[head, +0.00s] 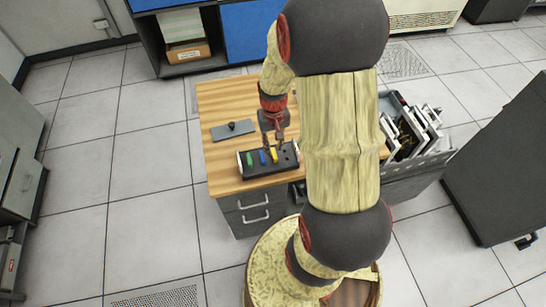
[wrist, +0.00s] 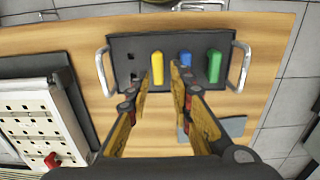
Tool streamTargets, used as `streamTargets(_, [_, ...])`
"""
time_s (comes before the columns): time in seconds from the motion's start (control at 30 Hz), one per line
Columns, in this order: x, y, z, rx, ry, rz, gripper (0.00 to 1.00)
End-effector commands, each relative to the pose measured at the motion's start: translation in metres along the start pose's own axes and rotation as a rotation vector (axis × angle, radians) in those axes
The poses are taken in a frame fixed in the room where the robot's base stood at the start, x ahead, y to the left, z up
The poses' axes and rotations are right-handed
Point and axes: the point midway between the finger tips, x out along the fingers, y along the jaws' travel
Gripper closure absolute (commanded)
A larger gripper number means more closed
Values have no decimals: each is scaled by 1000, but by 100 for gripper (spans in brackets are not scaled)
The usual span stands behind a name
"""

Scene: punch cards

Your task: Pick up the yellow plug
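The yellow plug (wrist: 157,69) stands in a dark panel with metal handles (wrist: 124,46), in line with a blue plug (wrist: 185,62) and a green plug (wrist: 214,66). My gripper (wrist: 160,80) is open in the wrist view. Its fingertips appear on either side of the yellow plug, with the right fingertip near the blue plug. I cannot tell whether they touch the plug or are still above it. In the head view, my gripper (head: 272,140) is just over the panel (head: 284,168), near the yellow plug (head: 275,157).
The panel lies near the edge of a wooden table (head: 222,98). A grey plate with a black knob (head: 233,130) lies nearby. A white panel with holes (wrist: 35,122) and a red plug (wrist: 52,160) shows at the wrist view's left. A grey bin of parts (head: 415,160) stands right of the table.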

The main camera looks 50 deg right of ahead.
Motion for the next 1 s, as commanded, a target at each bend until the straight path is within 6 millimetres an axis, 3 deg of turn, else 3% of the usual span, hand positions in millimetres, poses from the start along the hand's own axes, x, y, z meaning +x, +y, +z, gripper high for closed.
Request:
streamTargets(0.33, [46,3,-3,0,-2,0,78])
streamTargets(0.57, [46,3,-3,0,0,0,78])
streamTargets(1.0, [46,3,-3,0,0,0,100])
